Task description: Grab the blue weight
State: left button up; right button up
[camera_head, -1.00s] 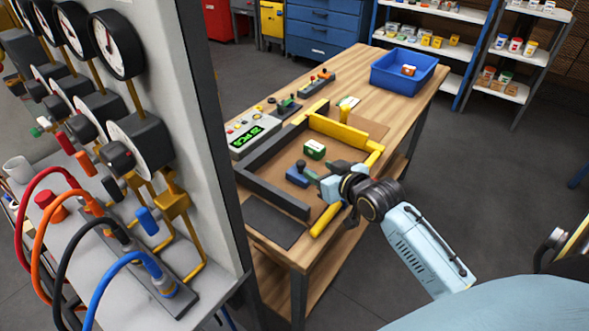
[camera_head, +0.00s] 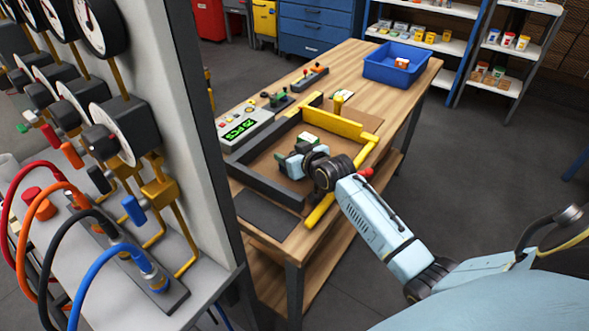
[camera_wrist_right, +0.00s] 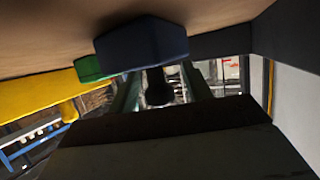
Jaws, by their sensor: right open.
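The blue weight (camera_wrist_right: 142,44) shows close up in the right wrist view, with its dark knob (camera_wrist_right: 157,88) between the two fingers of my right gripper (camera_wrist_right: 160,90). The fingers are open, one on each side of the knob; I cannot tell whether either touches it. In the head view my right gripper (camera_head: 288,163) is inside the dark and yellow frame on the table and hides most or all of the blue weight. A green and white block (camera_head: 307,140) sits just beyond the gripper, and its green side (camera_wrist_right: 91,68) shows beside the weight. My left gripper is out of view.
The frame has a dark wall (camera_head: 262,175) on the left and yellow bars (camera_head: 335,122) at the back and right. A control box (camera_head: 243,128) stands to its left. A blue bin (camera_head: 402,65) is at the table's far end. A gauge panel with hoses fills the left foreground.

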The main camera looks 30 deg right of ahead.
grip_shut()
dwell(0.3)
jog(key=shift+r, duration=0.2)
